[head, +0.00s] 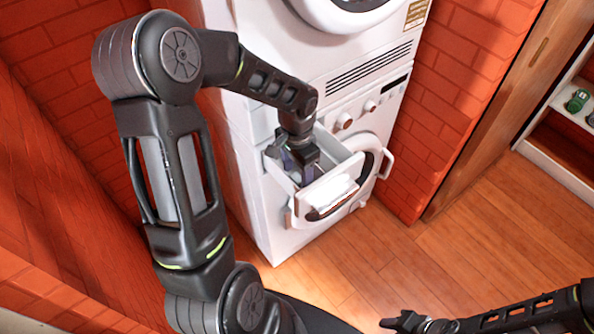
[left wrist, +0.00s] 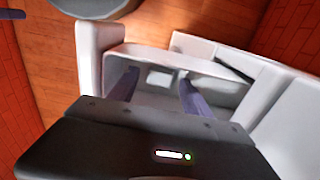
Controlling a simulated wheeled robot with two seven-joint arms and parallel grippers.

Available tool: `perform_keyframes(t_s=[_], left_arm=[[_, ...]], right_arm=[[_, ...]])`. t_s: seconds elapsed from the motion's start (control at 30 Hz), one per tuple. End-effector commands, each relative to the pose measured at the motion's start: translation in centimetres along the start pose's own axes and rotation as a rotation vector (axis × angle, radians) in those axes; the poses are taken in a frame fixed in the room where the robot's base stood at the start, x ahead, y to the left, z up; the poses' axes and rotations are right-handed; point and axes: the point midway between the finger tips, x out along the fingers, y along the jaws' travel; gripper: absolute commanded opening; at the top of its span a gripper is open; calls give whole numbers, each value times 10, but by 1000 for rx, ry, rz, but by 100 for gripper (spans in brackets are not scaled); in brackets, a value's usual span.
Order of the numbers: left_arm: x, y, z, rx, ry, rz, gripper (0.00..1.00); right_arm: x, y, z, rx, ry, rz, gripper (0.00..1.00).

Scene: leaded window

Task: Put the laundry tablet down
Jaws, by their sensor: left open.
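My left gripper (head: 296,170) reaches down into the pulled-out drawer (head: 335,171) of the white washing machine (head: 268,217). In the left wrist view its two dark fingers (left wrist: 157,90) are spread apart inside the drawer (left wrist: 225,92). A small pale block, apparently the laundry tablet (left wrist: 160,79), shows on the drawer floor between the fingers, with a gap on each side. I cannot make out the tablet clearly in the head view. My right gripper (head: 395,321) is at the bottom edge of the head view, away from the machine; its opening is unclear.
A second white appliance (head: 345,55) stands on top of the washing machine. Brick walls (head: 460,65) flank them. A shelf (head: 560,145) with a green item (head: 577,100) stands at the far right. The wooden floor (head: 480,235) in front is clear.

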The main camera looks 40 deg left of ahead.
Motion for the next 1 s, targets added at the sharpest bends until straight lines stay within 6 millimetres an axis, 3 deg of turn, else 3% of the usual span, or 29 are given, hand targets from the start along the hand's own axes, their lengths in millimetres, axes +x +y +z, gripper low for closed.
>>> perform_keyframes(t_s=[0.17, 0.37, 0.8, 1.0], left_arm=[[-2, 0, 0, 0, 0, 0, 57], [-19, 0, -1, 0, 3, -2, 57], [-107, 0, -1, 1, 4, -2, 57], [-129, 0, 0, 0, 1, -1, 57]], right_arm=[[-2, -1, 0, 0, 0, 0, 36], [-12, -5, 0, 0, 0, 0, 36], [-10, -4, 0, 0, -1, 0, 36], [-10, -4, 0, 0, -1, 0, 36]])
